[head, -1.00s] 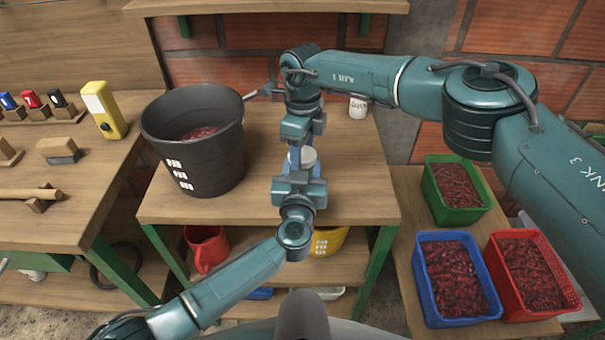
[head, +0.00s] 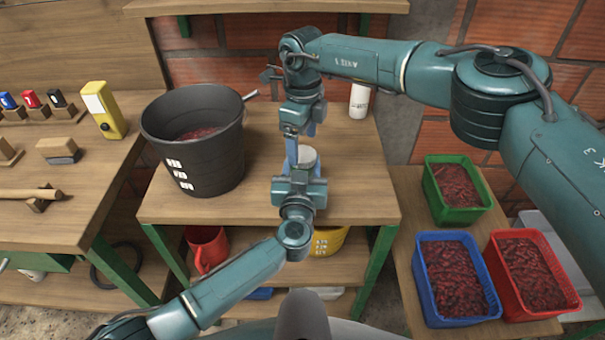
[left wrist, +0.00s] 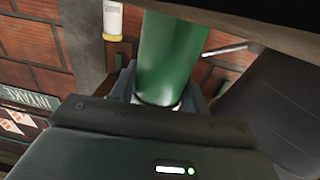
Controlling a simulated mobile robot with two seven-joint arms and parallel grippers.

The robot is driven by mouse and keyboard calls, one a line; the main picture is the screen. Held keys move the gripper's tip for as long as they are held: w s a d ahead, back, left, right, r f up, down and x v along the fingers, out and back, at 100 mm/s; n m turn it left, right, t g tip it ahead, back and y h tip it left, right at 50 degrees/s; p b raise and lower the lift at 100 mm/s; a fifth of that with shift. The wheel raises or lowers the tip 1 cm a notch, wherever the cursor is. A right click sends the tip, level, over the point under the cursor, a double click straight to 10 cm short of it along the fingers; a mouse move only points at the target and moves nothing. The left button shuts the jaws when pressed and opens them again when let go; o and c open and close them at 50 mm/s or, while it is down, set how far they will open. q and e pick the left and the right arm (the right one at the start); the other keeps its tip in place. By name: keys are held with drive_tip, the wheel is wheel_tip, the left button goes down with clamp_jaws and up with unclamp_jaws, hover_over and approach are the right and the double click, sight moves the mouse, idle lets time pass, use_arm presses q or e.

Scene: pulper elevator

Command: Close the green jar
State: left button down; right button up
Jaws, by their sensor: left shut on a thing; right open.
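My left gripper (head: 303,172) is shut on the green jar (left wrist: 170,60), which fills the middle of the left wrist view as a smooth green cylinder. Its upper end there is cut off by a dark shape, so I cannot see whether a lid is on. In the head view the green of the jar is hidden by my grippers. A round pale top (head: 308,157) with blue below it shows between them; I cannot tell whether it belongs to the jar. My right gripper (head: 300,140) points down, open, just above and beyond the left one.
A black bucket (head: 178,145) with red contents stands on the table to the left. A white container (head: 359,100) stands at the back. Green (head: 455,192), blue (head: 440,310) and red (head: 535,308) crates stand lower right. The table's front right is clear.

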wheel_tip(320, 180, up, 9)
idle(0.3)
drive_tip(key=shift+r, duration=0.1)
use_arm(q)
drive_tip(key=c, duration=0.6)
unclamp_jaws()
drive_tip(key=shift+c, duration=0.2)
drive_tip(key=s+a+p, duration=0.1)
drive_tip(key=s+p, duration=0.1)
drive_tip(key=s, duration=1.1)
use_arm(e)
wheel_tip(320, 180, up, 2)
use_arm(q)
drive_tip(key=shift+s, duration=0.1)
